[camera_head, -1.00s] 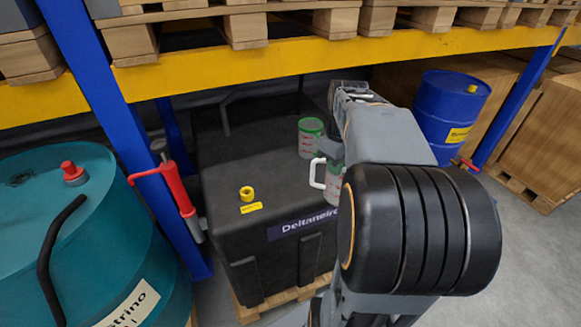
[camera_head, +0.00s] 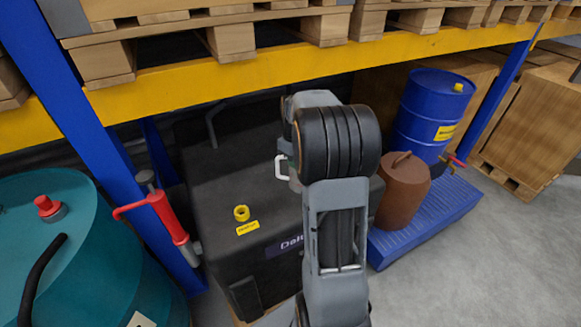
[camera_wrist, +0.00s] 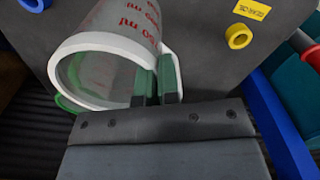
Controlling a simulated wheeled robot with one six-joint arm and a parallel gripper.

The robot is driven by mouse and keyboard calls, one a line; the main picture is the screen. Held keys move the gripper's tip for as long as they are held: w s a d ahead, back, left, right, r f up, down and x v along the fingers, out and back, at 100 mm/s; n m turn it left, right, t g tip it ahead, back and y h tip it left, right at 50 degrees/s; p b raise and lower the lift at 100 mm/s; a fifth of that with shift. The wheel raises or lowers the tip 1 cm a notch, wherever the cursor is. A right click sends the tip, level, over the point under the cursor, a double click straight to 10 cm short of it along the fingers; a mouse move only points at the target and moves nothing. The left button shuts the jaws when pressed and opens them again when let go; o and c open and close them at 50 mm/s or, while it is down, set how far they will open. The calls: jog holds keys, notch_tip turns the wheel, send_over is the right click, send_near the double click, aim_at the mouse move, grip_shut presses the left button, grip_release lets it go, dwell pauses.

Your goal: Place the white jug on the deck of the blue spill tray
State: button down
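The white jug (camera_wrist: 120,45), clear-walled with a white rim and red markings, fills the upper left of the wrist view. My gripper (camera_wrist: 160,86) is shut on it at the handle side. In the head view the jug's white handle (camera_head: 280,168) shows above the black tank, left of my arm; my arm hides most of the jug and my fingers. The blue spill tray (camera_head: 442,222) lies on the floor at the right, apart from the jug, with a ribbed deck.
A brown can (camera_head: 402,196) and a blue drum (camera_head: 428,112) stand at the tray. The black tank (camera_head: 225,185), yellow rack beam (camera_head: 250,68) and blue post (camera_head: 88,130) are close. Front tray deck is bare.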

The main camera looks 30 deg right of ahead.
aim_at(291, 170)
jog(key=shift+w+d+f+p, duration=0.1)
jog(key=shift+w+f, duration=0.25)
jog(key=shift+f, duration=0.55)
jog(key=shift+w+a+f+p, duration=0.15)
jog(key=shift+w+f, duration=0.2)
jog(key=shift+f, duration=0.6)
jog(key=shift+w+d+f+p, duration=0.15)
jog(key=shift+w+f, duration=0.2)
jog(key=shift+f, duration=0.65)
jog(key=shift+f, duration=0.15)
jog(key=c, duration=1.4)
grip_release()
jog(key=shift+o, duration=0.2)
